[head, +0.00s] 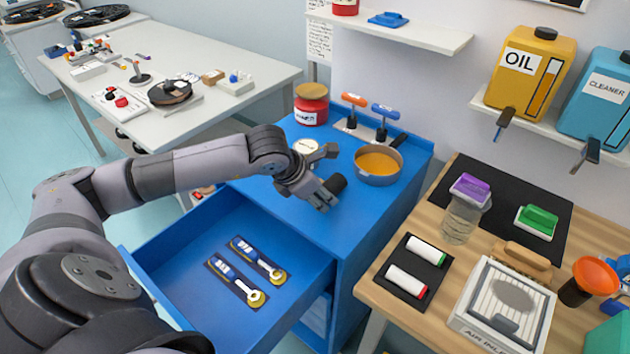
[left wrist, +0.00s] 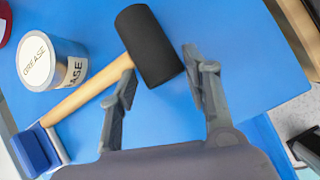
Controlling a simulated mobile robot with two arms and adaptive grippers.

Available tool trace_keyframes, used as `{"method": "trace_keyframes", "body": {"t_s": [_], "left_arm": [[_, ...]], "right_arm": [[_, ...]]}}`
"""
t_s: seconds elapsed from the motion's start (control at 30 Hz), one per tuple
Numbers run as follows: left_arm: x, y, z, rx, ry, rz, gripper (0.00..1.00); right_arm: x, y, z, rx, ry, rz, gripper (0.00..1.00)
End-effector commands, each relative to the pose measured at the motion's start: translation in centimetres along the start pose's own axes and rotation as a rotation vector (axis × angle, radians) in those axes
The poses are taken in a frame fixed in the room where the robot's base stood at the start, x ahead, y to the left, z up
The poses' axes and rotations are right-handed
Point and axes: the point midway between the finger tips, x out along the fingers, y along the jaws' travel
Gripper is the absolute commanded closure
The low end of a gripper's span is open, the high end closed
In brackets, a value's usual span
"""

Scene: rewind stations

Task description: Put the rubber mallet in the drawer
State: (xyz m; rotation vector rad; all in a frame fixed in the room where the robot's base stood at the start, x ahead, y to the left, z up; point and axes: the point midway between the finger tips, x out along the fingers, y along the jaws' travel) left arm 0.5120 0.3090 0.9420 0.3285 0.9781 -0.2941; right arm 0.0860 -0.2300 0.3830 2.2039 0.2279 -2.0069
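The rubber mallet lies on the blue cabinet top; its black head (head: 335,184) shows beside my left gripper in the head view. In the left wrist view, the black head (left wrist: 150,45) and pale wooden handle (left wrist: 85,100) are clear. My left gripper (head: 322,190) is low over the cabinet top; its fingers (left wrist: 160,82) are spread apart, with the mallet head just beyond the gap and the handle passing behind one finger. My right gripper is not in view.
A grease tin (left wrist: 50,58) stands close to the mallet handle. A red jar (head: 311,108), T-handled tools (head: 355,100) and a pan (head: 378,165) of orange contents stand farther back. A wooden bench (head: 390,315) is on the right. Much of the drawer floor is bare.

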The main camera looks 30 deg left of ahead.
Motion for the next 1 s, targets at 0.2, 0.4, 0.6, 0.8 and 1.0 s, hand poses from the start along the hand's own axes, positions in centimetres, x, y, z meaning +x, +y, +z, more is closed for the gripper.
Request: {"method": "trace_keyframes", "body": {"t_s": [0.2, 0.4, 0.6, 0.8, 1.0], "left_arm": [[0.1, 0.0, -0.1, 0.000, 0.001, 0.000, 0.76], [0.1, 0.0, -0.1, 0.000, 0.002, 0.001, 0.89], [0.0, 0.1, 0.0, 0.000, -0.001, 0.002, 1.00], [-0.1, 0.1, 0.1, 0.000, 0.000, 0.002, 1.00], [-1.1, 0.3, 0.8, 0.000, -0.004, 0.003, 1.00]], "right_arm": [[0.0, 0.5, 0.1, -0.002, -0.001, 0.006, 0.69], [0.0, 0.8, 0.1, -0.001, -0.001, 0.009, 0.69], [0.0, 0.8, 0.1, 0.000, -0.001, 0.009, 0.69], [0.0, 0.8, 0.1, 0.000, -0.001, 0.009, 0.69], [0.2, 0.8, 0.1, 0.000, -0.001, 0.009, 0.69]]}}
